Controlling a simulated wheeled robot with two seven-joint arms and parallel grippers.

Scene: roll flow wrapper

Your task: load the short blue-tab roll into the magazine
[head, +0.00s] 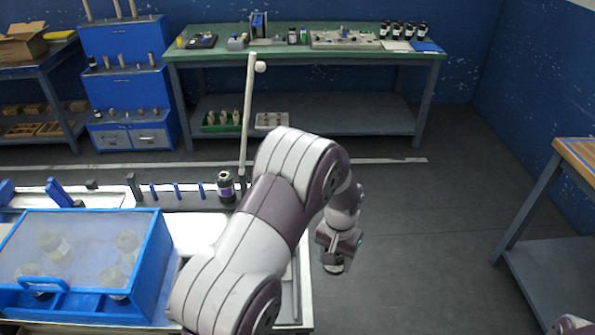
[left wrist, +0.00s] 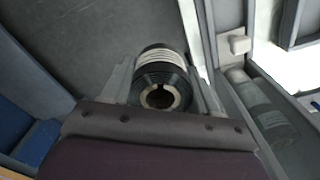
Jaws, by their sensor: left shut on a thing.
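My left gripper (head: 338,250) hangs over the floor to the right of the machine. In the left wrist view its two fingers (left wrist: 163,75) are shut on a roll (left wrist: 162,98) with dark ends, a pale ribbed band and a hollow core. The held roll shows only as a small piece under the gripper in the head view (head: 333,267). I cannot see a blue tab on it. The machine's long rail (head: 165,196) has several blue uprights; I cannot tell which part is the magazine.
A blue-framed clear-lidded box (head: 82,262) holding several rolls stands at front left. A dark roll with a purple band (head: 226,187) stands by the rail's right end. A white post (head: 247,115) rises beside it.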

